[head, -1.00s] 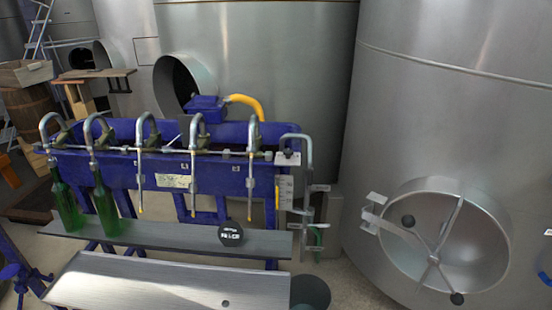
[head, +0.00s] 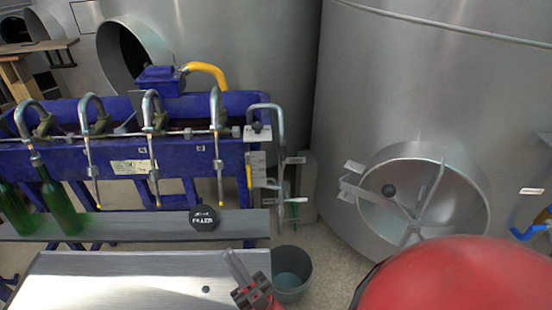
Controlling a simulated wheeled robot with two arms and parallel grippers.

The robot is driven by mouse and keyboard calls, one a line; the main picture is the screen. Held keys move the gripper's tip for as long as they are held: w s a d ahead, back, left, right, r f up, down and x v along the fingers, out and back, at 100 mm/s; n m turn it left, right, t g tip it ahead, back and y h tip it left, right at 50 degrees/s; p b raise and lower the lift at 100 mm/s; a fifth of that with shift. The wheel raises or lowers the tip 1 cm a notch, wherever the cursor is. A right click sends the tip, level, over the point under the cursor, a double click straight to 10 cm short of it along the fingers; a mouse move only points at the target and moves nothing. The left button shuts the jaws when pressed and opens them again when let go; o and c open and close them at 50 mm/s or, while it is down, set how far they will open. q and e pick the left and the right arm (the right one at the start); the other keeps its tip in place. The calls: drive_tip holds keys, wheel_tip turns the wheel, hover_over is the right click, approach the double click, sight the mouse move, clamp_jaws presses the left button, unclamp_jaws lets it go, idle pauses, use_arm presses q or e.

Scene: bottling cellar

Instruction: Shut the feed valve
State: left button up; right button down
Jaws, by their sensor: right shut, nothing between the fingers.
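A valve with a blue handle (head: 531,231) shows at the right edge, beside the big steel tank (head: 420,90). Its brass-coloured body is cut off by the picture edge. I cannot read a label that says whether it is the feed valve, nor tell its open or shut position. My right gripper (head: 235,261) is at the bottom centre, shut and empty, over the right end of the front metal board (head: 130,275). It is far to the left of the blue handle. My left gripper is out of view.
The blue bottling filler (head: 115,160) with several spouts stands at left. Green bottles (head: 60,205) and a black round sign (head: 203,218) are on its shelf (head: 150,224). A grey bucket (head: 292,270) stands on the floor. The tank's open round hatch (head: 440,195) has a spoked handle.

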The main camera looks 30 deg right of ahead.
drive_tip(key=w+f+n+g+h, duration=0.2)
drive_tip(key=w+f+g+h, duration=0.25)
drive_tip(key=w, duration=0.55)
drive_tip(key=w+f+n+g+h, duration=0.2)
drive_tip(key=w+f+g+h, duration=0.3)
drive_tip(key=w, duration=0.5)
drive_tip(key=d+r+m+g+h, duration=0.1)
drive_tip(key=d+r+h, duration=0.1)
drive_tip(key=d+h, duration=0.5)
drive_tip(key=d+r+m+g+h, duration=0.2)
drive_tip(key=d+h, duration=0.5)
drive_tip(key=d, duration=0.5)
drive_tip(key=shift+s+r+m+h, duration=0.15)
drive_tip(key=shift+s+m+h, duration=0.05)
drive_tip(key=shift+m+h, duration=0.15)
drive_tip(key=shift+d+g, duration=0.2)
drive_tip(key=shift+g, duration=0.05)
